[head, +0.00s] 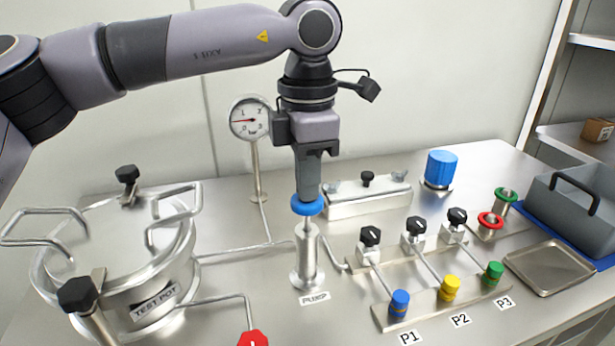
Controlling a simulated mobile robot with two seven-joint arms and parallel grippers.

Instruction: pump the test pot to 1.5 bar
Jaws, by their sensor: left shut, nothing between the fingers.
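The test pot (150,262) is a lidded steel vessel at the left with its label in front. The pump (308,262) is a steel cylinder mid-bench with a label at its foot. Its blue knob (307,206) sits on a short length of bare rod above the cylinder. My left gripper (308,192) points straight down with shut fingers, tips at the top of the knob; I cannot tell contact from a tiny gap. The pressure gauge (250,119) stands behind on a post; its needle points left, exact reading too small to tell. My right gripper is not in view.
A red knob (253,339) is at the front edge. Right of the pump are valves with black knobs (371,236) and blue, yellow and green caps labelled P1 to P3. A steel box (366,197), blue cylinder (441,168), tray (549,267) and grey toolbox (572,208) stand beyond.

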